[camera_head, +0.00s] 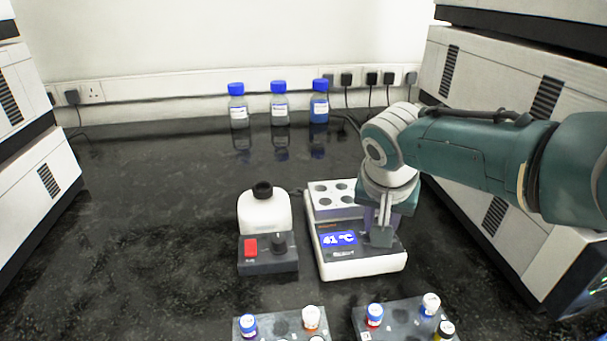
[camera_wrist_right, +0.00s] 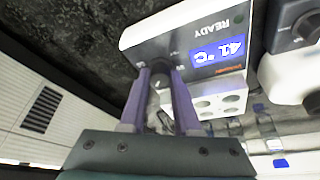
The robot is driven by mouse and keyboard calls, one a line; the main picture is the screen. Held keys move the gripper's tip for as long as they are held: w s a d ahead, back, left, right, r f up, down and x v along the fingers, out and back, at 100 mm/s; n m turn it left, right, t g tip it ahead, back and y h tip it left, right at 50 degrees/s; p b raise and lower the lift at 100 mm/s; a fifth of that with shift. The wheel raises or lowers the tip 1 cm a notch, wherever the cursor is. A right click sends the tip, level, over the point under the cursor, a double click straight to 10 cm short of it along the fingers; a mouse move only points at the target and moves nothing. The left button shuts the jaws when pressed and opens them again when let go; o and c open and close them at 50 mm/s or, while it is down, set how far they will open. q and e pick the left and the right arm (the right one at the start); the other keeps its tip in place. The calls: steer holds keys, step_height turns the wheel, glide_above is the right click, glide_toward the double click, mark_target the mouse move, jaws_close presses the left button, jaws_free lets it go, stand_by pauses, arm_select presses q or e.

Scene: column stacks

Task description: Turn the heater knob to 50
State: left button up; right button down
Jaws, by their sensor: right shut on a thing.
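The heater (camera_head: 365,262) is a white block with a dark front panel, standing on the black bench in the head view. Its blue display (camera_head: 339,239) reads 41 °C; the display also shows in the right wrist view (camera_wrist_right: 218,51), with the word READY beside it. My right gripper (camera_head: 381,236) points down over the panel, right of the display, and hides the knob in the head view. In the right wrist view the gripper (camera_wrist_right: 161,84) is shut on the dark round heater knob (camera_wrist_right: 160,80), one finger on each side. My left gripper is in neither view.
A white device with a black-capped top (camera_head: 264,212), a red switch and a dark knob stands just left of the heater. Vial racks (camera_head: 275,326) (camera_head: 403,322) sit in front. Blue-capped bottles (camera_head: 279,105) stand at the back. Large instruments flank both sides; the left bench is clear.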

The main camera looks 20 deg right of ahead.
steer(key=shift+f+m+g+b, duration=0.1)
steer(key=shift+m+g+b, duration=0.5)
steer(key=shift+m, duration=0.6)
steer(key=shift+m+h, duration=0.3)
steer(key=c, duration=0.6)
jaws_free()
steer(key=shift+w, duration=0.1)
steer(key=p+v, duration=0.7)
steer(key=v, duration=0.3)
